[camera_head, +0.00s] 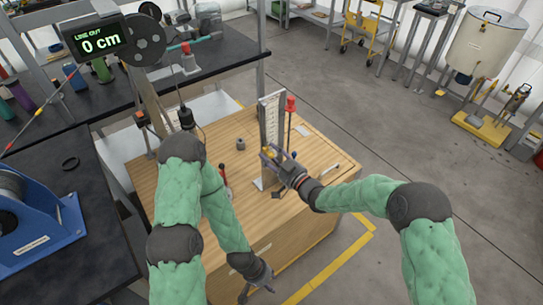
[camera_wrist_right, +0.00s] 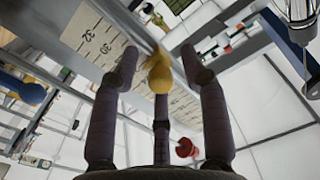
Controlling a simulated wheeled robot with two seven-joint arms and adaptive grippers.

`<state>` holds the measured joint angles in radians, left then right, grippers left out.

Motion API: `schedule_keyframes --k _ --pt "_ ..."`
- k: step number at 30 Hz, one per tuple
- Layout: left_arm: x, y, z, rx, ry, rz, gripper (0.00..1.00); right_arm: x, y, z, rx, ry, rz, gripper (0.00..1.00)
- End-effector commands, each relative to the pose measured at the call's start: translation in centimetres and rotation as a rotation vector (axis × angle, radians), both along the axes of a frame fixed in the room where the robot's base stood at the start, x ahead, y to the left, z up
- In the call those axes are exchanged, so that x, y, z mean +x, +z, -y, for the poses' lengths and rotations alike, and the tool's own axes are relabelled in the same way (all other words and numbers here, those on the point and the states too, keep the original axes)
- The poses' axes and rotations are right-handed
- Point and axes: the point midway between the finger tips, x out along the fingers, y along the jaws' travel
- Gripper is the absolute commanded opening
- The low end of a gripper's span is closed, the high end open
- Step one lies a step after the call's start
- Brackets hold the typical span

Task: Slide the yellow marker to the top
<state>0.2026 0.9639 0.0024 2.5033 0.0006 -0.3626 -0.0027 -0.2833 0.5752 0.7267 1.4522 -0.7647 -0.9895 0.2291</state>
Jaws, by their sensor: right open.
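The yellow marker (camera_wrist_right: 159,76) is a small rounded knob beside a white scale (camera_wrist_right: 95,40) in the right wrist view. In the head view the scale (camera_head: 271,125) stands upright on a wooden bench, and the marker is small beside my gripper. My right gripper (camera_head: 268,156) is at the scale's lower half. In its wrist view its fingers (camera_wrist_right: 159,58) are spread, with the marker between them; I cannot tell whether they touch it. My left gripper (camera_head: 258,288) hangs low in front of the bench, empty, its fingers apart.
A rod with a red top (camera_head: 291,104) stands close right of the scale. A screen (camera_head: 101,43) reads "LINE OUT 0 cm". A blue winch (camera_head: 35,220) sits on the dark table at left. The wooden bench top (camera_head: 240,140) has small tools; open floor lies to the right.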

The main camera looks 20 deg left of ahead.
Motion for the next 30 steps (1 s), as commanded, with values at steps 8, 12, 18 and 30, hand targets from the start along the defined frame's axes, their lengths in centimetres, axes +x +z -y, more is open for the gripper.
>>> schedule_keyframes --k 8,12,18,30 --pt "0.0 0.0 0.0 0.0 0.0 0.0 0.4 -0.1 -0.1 0.0 -0.001 0.001 0.0 0.0" --pt "0.0 0.1 0.0 0.0 0.0 0.0 0.4 -0.1 0.0 -0.1 -0.002 0.003 0.0 0.0" --pt "0.0 1.1 0.0 0.0 0.0 0.0 0.4 -0.2 2.1 -0.1 -0.002 0.005 0.002 0.0" --pt "0.0 5.5 0.0 0.0 0.0 0.0 0.4 -0.3 11.7 -0.2 -0.003 0.008 0.004 0.0"
